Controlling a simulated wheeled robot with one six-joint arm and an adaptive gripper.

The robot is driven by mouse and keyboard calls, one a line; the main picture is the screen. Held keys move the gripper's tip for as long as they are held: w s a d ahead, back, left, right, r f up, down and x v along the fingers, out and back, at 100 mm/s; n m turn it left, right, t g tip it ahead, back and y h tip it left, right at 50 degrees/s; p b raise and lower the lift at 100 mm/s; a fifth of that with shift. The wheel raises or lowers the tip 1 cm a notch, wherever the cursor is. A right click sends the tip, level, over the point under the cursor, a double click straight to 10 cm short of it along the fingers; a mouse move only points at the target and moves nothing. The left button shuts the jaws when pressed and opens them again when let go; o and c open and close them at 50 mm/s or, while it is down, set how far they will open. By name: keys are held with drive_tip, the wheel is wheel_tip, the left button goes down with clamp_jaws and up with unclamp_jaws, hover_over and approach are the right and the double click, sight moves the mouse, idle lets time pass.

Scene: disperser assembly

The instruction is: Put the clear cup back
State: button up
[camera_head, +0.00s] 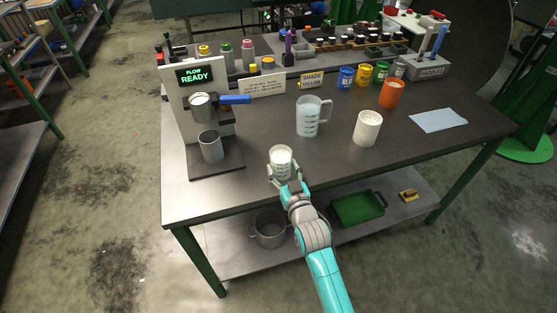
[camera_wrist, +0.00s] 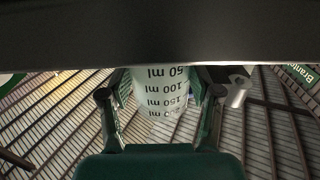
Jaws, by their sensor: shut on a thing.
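My gripper (camera_head: 284,174) is shut around the clear cup (camera_head: 281,156), at the near edge of the grey workbench (camera_head: 240,197). The cup looks upright, with whitish contents or a pale inside. In the wrist view the cup (camera_wrist: 162,92) is between my two fingers, with ml marks up its side; a dark band hides one end of it. I cannot tell whether its base touches the bench.
A measuring jug (camera_head: 308,118) and a white cup (camera_head: 367,128) stand behind and to the right. On the left is the flow stand (camera_head: 177,120) with a grey metal cup (camera_head: 210,147). An orange cup (camera_head: 391,94) and a blue cloth (camera_head: 438,120) are further right.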

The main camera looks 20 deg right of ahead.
sight(278, 158)
drive_tip(key=w, duration=0.4)
drive_tip(key=shift+w, duration=0.1)
drive_tip(key=shift+w+f, duration=0.15)
drive_tip(key=shift+f, duration=0.1)
drive_tip(key=shift+f, duration=0.1)
drive_tip(key=o, duration=1.4)
drive_tip(key=shift+o, duration=0.2)
drive_tip(key=s, duration=1.2)
